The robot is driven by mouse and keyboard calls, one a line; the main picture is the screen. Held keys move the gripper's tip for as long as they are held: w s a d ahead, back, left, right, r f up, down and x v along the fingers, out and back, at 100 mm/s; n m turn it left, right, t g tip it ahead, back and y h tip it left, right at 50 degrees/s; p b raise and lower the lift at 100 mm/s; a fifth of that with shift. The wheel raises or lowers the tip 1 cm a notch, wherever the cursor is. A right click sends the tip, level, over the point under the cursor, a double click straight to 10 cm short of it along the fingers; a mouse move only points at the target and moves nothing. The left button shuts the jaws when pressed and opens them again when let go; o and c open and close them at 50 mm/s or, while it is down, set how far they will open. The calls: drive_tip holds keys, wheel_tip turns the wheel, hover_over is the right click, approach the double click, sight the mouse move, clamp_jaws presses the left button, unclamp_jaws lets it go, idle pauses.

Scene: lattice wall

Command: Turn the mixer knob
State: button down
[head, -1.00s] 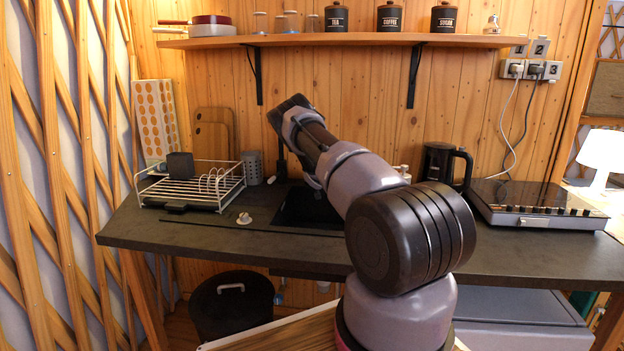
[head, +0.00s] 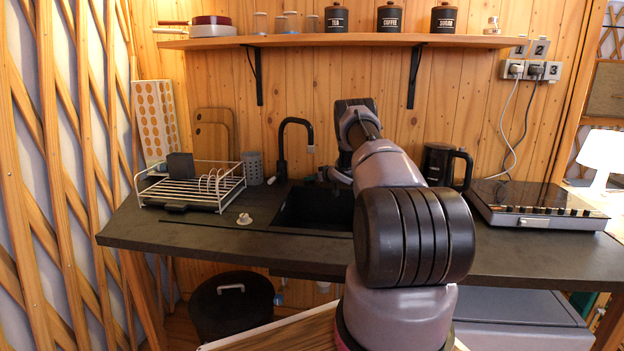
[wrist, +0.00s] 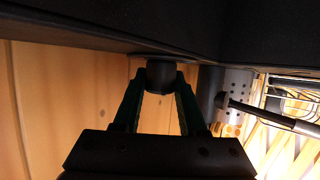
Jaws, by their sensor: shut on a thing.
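The mixer knob (wrist: 160,72) is a short dark round piece between my fingertips in the wrist view, beside the dark worktop. My gripper (wrist: 160,84) is shut on it, one finger on each side. In the head view my arm hides the knob and most of the gripper, at the back of the sink. The black mixer tap (head: 283,152) stands upright left of my arm, its spout curving to the right. Part of the tap (wrist: 268,114) also shows in the wrist view, right of the knob.
The black sink (head: 300,208) lies in front of the tap. A dish rack (head: 190,187) and a grey perforated holder (head: 252,168) stand to the left. A black kettle (head: 438,165) and a hob (head: 535,203) stand to the right. A shelf (head: 340,40) runs above.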

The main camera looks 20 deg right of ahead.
drive_tip(key=shift+f+n+g+y, duration=0.1)
drive_tip(key=shift+n+g+y, duration=0.3)
drive_tip(key=shift+n+y, duration=0.85)
drive_tip(key=shift+c, duration=2.3)
unclamp_jaws()
drive_tip(key=shift+y, duration=0.25)
drive_tip(key=shift+s, duration=0.1)
drive_tip(key=shift+s+d+r, duration=0.25)
drive_tip(key=shift+s, duration=0.05)
drive_tip(key=v, duration=1)
drive_tip(key=shift+a+r, duration=0.1)
drive_tip(key=shift+r, duration=0.05)
